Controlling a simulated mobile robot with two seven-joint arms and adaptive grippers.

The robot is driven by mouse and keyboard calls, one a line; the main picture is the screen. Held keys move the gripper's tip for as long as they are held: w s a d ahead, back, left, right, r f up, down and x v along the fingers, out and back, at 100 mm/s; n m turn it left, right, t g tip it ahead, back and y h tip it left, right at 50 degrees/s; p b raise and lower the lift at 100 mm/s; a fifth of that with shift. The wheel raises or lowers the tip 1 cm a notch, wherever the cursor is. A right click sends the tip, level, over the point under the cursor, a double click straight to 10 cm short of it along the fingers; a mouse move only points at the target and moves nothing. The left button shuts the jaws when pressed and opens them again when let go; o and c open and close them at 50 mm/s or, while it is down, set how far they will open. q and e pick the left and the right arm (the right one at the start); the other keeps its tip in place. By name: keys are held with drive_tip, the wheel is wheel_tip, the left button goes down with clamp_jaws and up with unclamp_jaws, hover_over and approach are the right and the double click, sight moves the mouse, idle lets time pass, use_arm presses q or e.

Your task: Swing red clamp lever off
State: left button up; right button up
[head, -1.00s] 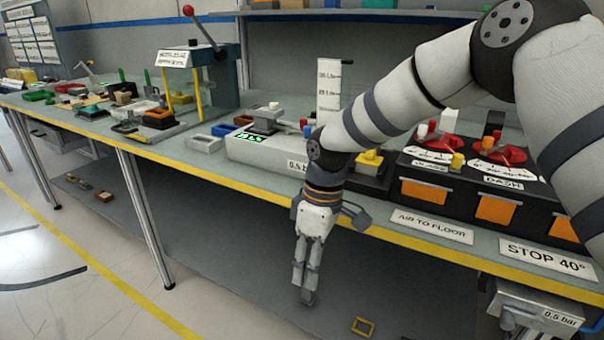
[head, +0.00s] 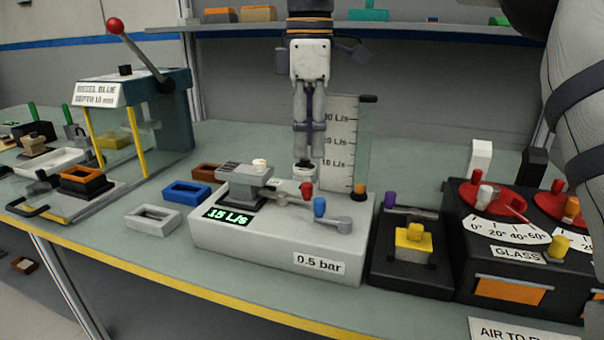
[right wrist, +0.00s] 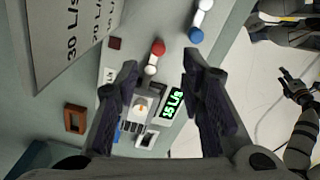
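The red clamp lever (head: 306,189) is a short lever with a red knob on top of the white unit marked 0.5 bar (head: 215,238). It lies beside a grey clamp block (head: 243,180), and a blue-knobbed lever (head: 320,207) is to its right. My right gripper (head: 304,168) points down above the rear of the unit. In the right wrist view its fingers (right wrist: 161,62) are spread and empty, with the red knob (right wrist: 158,47) showing between and beyond the tips, apart from them. What looks like my left gripper (right wrist: 292,86) is small at that view's right edge.
The upright flow scale (head: 340,140) stands close behind my right gripper. The green display (head: 228,215) reads 15 L/s. A black fixture with a yellow block (head: 412,243) stands right of the unit. Blue (head: 186,193) and grey (head: 152,217) frames lie to its left.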

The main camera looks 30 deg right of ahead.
sight(307, 184)
wheel_tip(307, 184, down, 8)
drive_tip(key=shift+w+f, duration=0.1)
drive_tip(key=shift+f, duration=0.05)
clamp_jaws()
